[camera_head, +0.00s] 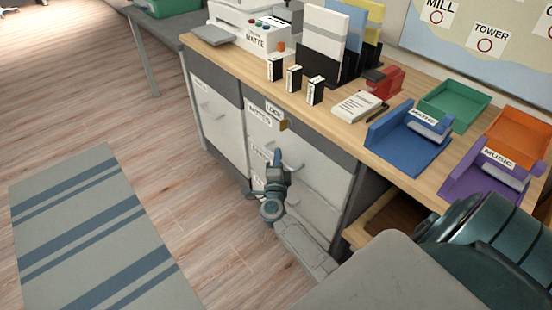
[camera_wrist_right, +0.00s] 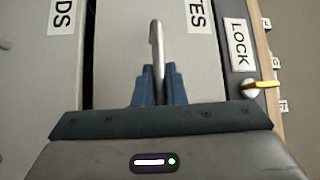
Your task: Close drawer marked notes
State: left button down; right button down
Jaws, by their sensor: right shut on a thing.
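The drawer marked notes (camera_head: 290,142) is the upper light-grey front of the desk cabinet, below the dark strip with the lock. The end of its label (camera_wrist_right: 197,14) shows in the wrist view. My right gripper (camera_head: 276,163) is in front of this drawer; in the wrist view the right gripper (camera_wrist_right: 154,85) has its blue fingers shut on the drawer's upright-looking metal handle (camera_wrist_right: 156,42). A dark gap runs along the edge towards the drawer below; I cannot tell how far the drawer stands out. My left gripper is not in view.
A yellow key (camera_wrist_right: 262,85) sticks out of the lock beside the drawer. The desk top (camera_head: 335,118) holds a printer (camera_head: 250,30), a blue tray (camera_head: 400,145) and a purple tray (camera_head: 480,178). The floor left of the cabinet is free, with a striped rug (camera_head: 95,225).

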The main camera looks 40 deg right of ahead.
jog(key=shift+d+r, duration=0.1)
jog(key=shift+d, duration=0.05)
jog(key=c, duration=1.7)
grip_release()
jog(key=shift+o, duration=1.1)
jog(key=shift+d, duration=0.15)
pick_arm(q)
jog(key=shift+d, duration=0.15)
